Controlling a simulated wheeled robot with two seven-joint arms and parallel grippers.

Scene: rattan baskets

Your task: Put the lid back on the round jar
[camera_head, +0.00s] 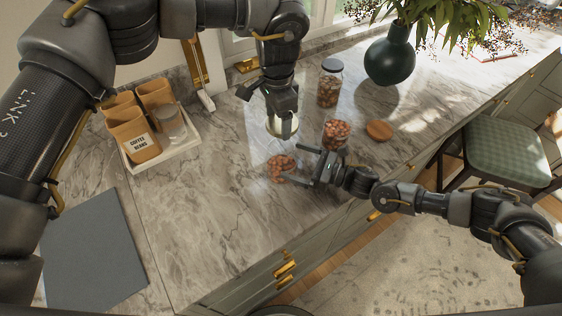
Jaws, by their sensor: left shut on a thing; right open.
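My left gripper (274,112) is shut on a pale, round, glassy piece (282,128) that looks like a lid, held upper centre. Just below it in the picture is a clear glass vessel with reddish-brown nuts (281,166), apparently the round jar; its glass outline is hard to see. Whether the lid touches the jar I cannot tell. My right gripper (296,164) is open, its two fingers pointing left at the right side of these nuts. Whether they touch the glass is unclear.
A nut-filled jar (336,134) and a wooden disc (380,130) stand right of the lid. A dark-lidded jar (329,84) and a dark vase (390,60) are behind. A white tray (160,153) with canisters is left. The marble front-left is clear, beside a grey mat (92,252).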

